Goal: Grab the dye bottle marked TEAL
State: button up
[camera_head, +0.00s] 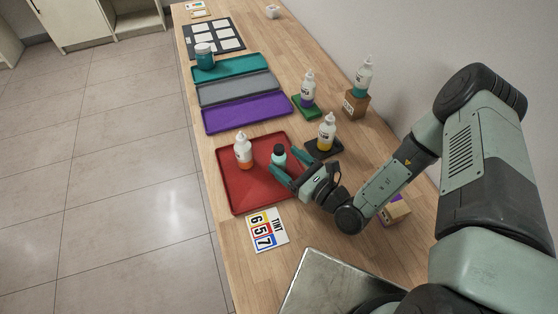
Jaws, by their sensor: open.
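A white dye bottle with a teal band (363,76) stands upright on a brown block at the right, near the wall; its label is too small to read. My gripper (282,166) is over the red tray, well to the left of and nearer than that bottle. Similar white bottles show an orange band (243,152), a purple band (307,90) and a yellow band (326,134).
The red tray (232,197) holds the orange bottle. Purple (246,113), grey and teal trays lie beyond it, with a teal jar (204,57). A number card (267,230) lies in front. The wall bounds the wooden bench on the right.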

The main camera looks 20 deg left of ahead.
aim_at(274, 154)
jog(key=shift+s+x, duration=0.2)
jog(key=shift+x, duration=1)
jog(key=shift+s+x, duration=0.15)
jog(key=shift+x, duration=1)
jog(key=shift+a, duration=0.15)
jog(key=c, duration=1.2)
